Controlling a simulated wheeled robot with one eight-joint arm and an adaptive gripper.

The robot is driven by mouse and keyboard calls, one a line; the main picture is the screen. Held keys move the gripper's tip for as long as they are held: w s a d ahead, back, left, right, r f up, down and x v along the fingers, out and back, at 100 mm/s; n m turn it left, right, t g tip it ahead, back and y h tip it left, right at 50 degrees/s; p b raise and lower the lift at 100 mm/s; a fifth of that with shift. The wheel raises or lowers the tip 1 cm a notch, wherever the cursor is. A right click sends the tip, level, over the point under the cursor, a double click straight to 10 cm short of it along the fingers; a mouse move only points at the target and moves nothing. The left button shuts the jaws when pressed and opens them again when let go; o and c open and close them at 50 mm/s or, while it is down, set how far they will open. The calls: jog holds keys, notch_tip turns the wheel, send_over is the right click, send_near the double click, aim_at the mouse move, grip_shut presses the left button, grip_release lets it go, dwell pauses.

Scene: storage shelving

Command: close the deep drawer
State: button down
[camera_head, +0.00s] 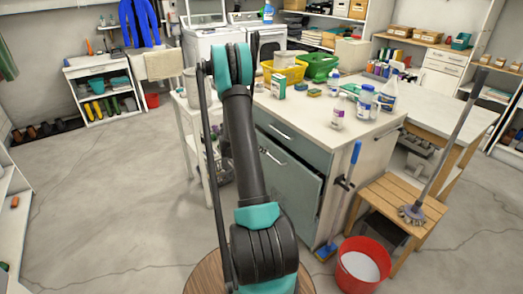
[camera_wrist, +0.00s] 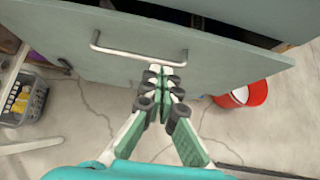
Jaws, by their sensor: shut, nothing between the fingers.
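The deep drawer (camera_head: 292,182) is the tall teal lower front of the white-topped cabinet, with a bar handle (camera_head: 273,157). Its front stands out from the cabinet body, so it is partly open. In the wrist view the drawer front (camera_wrist: 215,62) fills the upper part, with its metal handle (camera_wrist: 138,50) left of centre. A dark gap shows behind its edge at upper right. My gripper (camera_wrist: 166,74) is shut and empty, its fingertips at the drawer front just below and right of the handle. Contact cannot be told. In the head view my arm hides the gripper.
A shallower drawer (camera_head: 282,133) above looks closed. A red bucket (camera_head: 361,268) and a wooden stool (camera_head: 398,203) with a mop stand right of the cabinet. A white side table (camera_head: 187,122) stands left. A grey basket (camera_wrist: 26,101) is on the floor. Open floor lies at left.

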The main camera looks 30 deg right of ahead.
jog(key=x, duration=0.2)
jog(key=r+x, duration=0.1)
jog(key=x, duration=0.2)
jog(key=d+x, duration=0.1)
jog(key=x, duration=0.2)
jog(key=shift+d, duration=0.9)
